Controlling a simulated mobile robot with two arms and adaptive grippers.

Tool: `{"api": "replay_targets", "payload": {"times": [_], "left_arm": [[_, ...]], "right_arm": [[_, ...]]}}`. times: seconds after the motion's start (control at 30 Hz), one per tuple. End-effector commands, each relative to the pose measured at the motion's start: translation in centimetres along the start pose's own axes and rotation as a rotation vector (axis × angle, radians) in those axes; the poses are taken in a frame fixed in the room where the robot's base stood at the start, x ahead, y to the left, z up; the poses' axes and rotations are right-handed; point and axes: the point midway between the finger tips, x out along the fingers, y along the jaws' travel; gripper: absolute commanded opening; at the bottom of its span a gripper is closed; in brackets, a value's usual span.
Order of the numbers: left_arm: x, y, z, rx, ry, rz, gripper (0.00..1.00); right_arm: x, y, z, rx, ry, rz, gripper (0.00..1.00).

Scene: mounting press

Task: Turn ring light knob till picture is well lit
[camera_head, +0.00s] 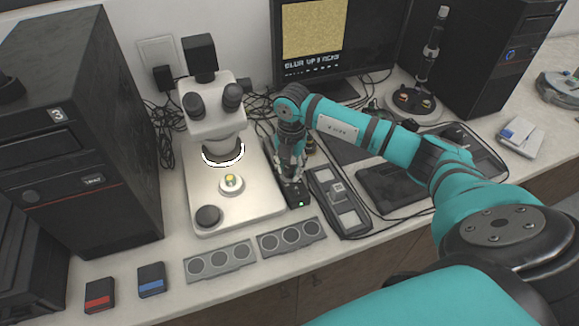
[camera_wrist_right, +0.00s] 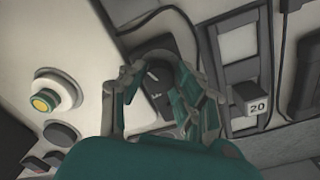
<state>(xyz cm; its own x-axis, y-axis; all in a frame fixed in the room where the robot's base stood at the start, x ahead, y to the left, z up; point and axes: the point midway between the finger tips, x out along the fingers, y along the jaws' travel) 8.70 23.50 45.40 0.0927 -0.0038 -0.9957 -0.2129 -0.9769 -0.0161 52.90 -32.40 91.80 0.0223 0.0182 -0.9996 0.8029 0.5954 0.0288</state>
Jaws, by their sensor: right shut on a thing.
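The ring light control box (camera_head: 296,192) is a small black box with a green lamp, just right of the microscope base. My right gripper (camera_head: 292,178) points down over it and is shut on its knob. In the right wrist view the gripper (camera_wrist_right: 163,95) has its fingers on both sides of the dark knob (camera_wrist_right: 157,74), which has a white pointer line. The ring light (camera_head: 223,153) glows white under the microscope (camera_head: 213,110). The monitor (camera_head: 315,35) shows a yellowish speckled picture above a line of text. My left gripper is not in view.
A sample (camera_head: 231,183) sits on the microscope base. Two grey trays with round wells (camera_head: 220,261) lie in front. A dark slotted holder (camera_head: 338,201) stands close to the right of my gripper. A black computer tower (camera_head: 90,130) stands at the left.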

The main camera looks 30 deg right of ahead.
Motion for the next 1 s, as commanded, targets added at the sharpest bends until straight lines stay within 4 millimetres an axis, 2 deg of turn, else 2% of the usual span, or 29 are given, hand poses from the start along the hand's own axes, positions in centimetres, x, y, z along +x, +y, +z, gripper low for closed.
{"api": "replay_targets", "payload": {"times": [0.2,0.5,1.0], "left_arm": [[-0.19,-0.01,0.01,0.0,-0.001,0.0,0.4],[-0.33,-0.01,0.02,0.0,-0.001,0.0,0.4],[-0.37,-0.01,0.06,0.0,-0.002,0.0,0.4]], "right_arm": [[-0.16,0.05,0.06,0.174,-0.007,0.002,0.0],[-0.16,0.07,0.06,0.327,-0.012,0.003,0.0],[-0.15,0.07,0.09,0.383,-0.014,0.004,0.0]]}}
